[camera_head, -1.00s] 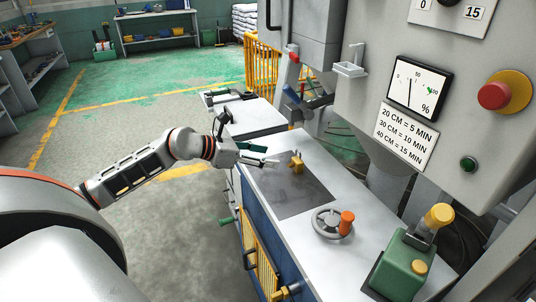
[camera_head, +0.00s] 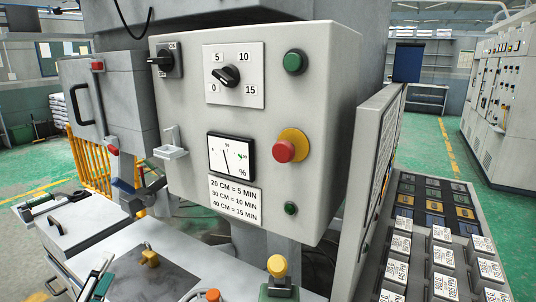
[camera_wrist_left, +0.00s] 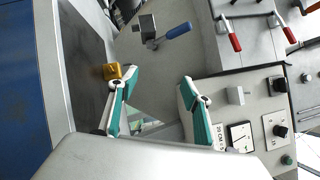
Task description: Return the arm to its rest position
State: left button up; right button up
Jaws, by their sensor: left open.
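My left gripper (camera_head: 98,284) shows only in part at the bottom left of the head view, beside the left edge of the dark plate (camera_head: 168,284) on the machine's bench. In the left wrist view its two green-and-grey fingers (camera_wrist_left: 156,98) are spread apart with nothing between them. A small yellow piece (camera_head: 150,257) stands on the plate to the right of the gripper; it also shows near one finger in the left wrist view (camera_wrist_left: 112,72). My right gripper is not in view.
A grey control box (camera_head: 255,130) with knobs, a percent gauge (camera_head: 231,156) and a red button (camera_head: 284,151) stands above the bench. A yellow-topped green device (camera_head: 278,278) is at the front. A slanted panel of labelled tiles (camera_head: 440,235) is on the right.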

pick_arm(q)
jog(key=s+a+f+n+g+y, duration=0.3)
jog(key=s+f+n+g+y, duration=0.35)
jog(key=s+f+n, duration=0.55)
jog(key=s+d+f+n+g+h, duration=0.2)
jog(key=s+d+f+g, duration=0.2)
jog(key=s+f+g, duration=0.6)
jog(key=d+f+n+t+h+p, duration=0.1)
jog(key=d+f+t+h, duration=0.2)
jog(key=d, duration=0.5)
jog(key=d+f+n+t+h+p, duration=0.2)
jog(key=d+f+t+h, duration=0.2)
jog(key=d, duration=0.4)
jog(key=shift+w+f, duration=0.35)
jog(key=shift+f, duration=0.5)
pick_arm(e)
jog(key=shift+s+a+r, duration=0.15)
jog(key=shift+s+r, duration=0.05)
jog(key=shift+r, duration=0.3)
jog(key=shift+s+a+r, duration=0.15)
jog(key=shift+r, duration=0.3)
pick_arm(q)
jog(key=shift+h, duration=0.25)
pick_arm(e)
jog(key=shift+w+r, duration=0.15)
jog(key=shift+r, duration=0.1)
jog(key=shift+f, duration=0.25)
